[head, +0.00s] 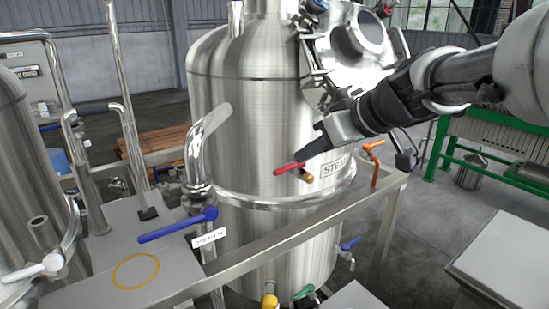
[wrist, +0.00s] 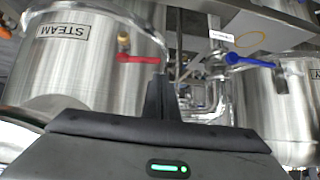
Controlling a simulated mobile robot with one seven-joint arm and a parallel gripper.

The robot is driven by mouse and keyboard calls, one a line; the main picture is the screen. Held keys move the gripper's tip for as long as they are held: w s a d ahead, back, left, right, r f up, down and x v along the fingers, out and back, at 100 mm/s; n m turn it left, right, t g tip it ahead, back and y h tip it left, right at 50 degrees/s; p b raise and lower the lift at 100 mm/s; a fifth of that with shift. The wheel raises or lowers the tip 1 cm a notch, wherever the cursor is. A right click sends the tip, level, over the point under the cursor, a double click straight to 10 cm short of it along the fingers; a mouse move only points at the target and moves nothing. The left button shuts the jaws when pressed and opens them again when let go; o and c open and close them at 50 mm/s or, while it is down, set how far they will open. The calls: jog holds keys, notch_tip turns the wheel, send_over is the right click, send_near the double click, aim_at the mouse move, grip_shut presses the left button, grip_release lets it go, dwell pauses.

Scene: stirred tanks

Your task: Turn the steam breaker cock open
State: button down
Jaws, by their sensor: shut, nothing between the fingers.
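A small cock with a red lever (head: 289,168) and a brass body (head: 306,176) sits on the steel tank beside a plate marked STEAM (head: 336,168). In the head view the lever points left from the body. The red lever (wrist: 138,59) and brass body (wrist: 123,42) also show in the wrist view. My gripper (head: 301,157) is shut and empty, its tips close by the red lever. In the wrist view the closed dark fingers (wrist: 160,82) end near the lever's free end. I cannot tell whether they touch it.
A long blue lever (head: 178,226) with a tagged pipe stands front left. An orange-handled valve (head: 374,146) is at right, and a smaller blue valve (head: 350,244) is low. A steel frame rail (head: 290,236) crosses in front of the tank. Grey floor is open at right.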

aim_at(284, 168)
jog(key=shift+n+t, duration=0.4)
jog(key=x, duration=0.3)
jog(key=w+d+x, duration=0.1)
jog(key=x, duration=0.3)
jog(key=w+r+x, duration=0.1)
jog(key=x, duration=0.3)
jog(key=shift+w+d+f, duration=0.15)
